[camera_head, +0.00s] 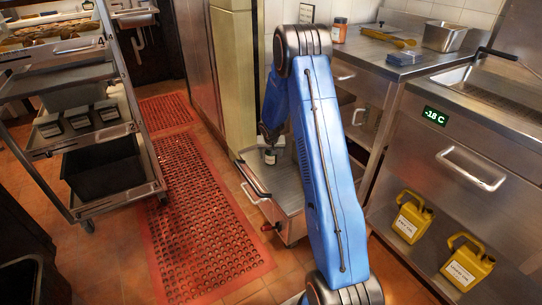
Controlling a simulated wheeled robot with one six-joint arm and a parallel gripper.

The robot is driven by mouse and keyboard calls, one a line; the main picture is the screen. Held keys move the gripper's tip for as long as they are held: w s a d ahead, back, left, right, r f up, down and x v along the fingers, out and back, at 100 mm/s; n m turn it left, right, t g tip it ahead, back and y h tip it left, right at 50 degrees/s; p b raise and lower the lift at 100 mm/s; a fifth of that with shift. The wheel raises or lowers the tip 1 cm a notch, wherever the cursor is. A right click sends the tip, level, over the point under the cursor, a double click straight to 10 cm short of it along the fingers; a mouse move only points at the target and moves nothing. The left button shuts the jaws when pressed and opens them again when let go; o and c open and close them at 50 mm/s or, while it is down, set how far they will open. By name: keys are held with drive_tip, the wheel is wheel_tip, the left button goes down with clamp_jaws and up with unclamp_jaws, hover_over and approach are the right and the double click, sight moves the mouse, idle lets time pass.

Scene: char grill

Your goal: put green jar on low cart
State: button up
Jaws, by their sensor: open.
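The low cart (287,185) is a small steel cart with a flat top and a handle at its left side, standing in the middle of the view between the pale column and the steel counters. A small jar-like thing with a pale label and dark parts (270,157) stands upright on the rear part of the cart top. Its green colour cannot be made out. My gripper (270,142) is open, right above and around the top of this jar. The fingers are small and dark, so contact cannot be told. My blue arm covers the cart's right part.
A steel rack (100,195) with trays, small containers and a black bin stands at the left. A red perforated mat (205,230) lies on the tiled floor. Two yellow jugs (411,217) (467,262) are at the lower right. The counter (365,55) holds utensils and an orange-labelled jar (339,30).

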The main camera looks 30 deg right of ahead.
drive_tip(key=shift+r, duration=0.1)
drive_tip(key=s+a+r+n, duration=0.1)
drive_tip(key=s+a+r, duration=0.3)
drive_tip(key=s+r, duration=0.55)
drive_tip(key=s+a+r, duration=0.5)
drive_tip(key=s+r, duration=0.1)
drive_tip(key=r, duration=0.6)
drive_tip(key=s+a+r+n, duration=0.1)
drive_tip(key=s+a+r, duration=0.3)
drive_tip(key=s+r, duration=0.5)
drive_tip(key=s+a+r+n, duration=0.1)
drive_tip(key=s+a+r, duration=0.1)
drive_tip(key=s, duration=0.7)
drive_tip(key=s+a+r+n+y, duration=0.1)
drive_tip(key=s+a, duration=0.3)
drive_tip(key=s, duration=0.5)
drive_tip(key=s+a+r+n+y, duration=0.1)
drive_tip(key=s+a+r, duration=0.1)
drive_tip(key=s, duration=0.8)
drive_tip(key=shift+a+r+n+t, duration=0.3)
drive_tip(key=shift+a+r+t, duration=0.1)
drive_tip(key=shift+a, duration=0.2)
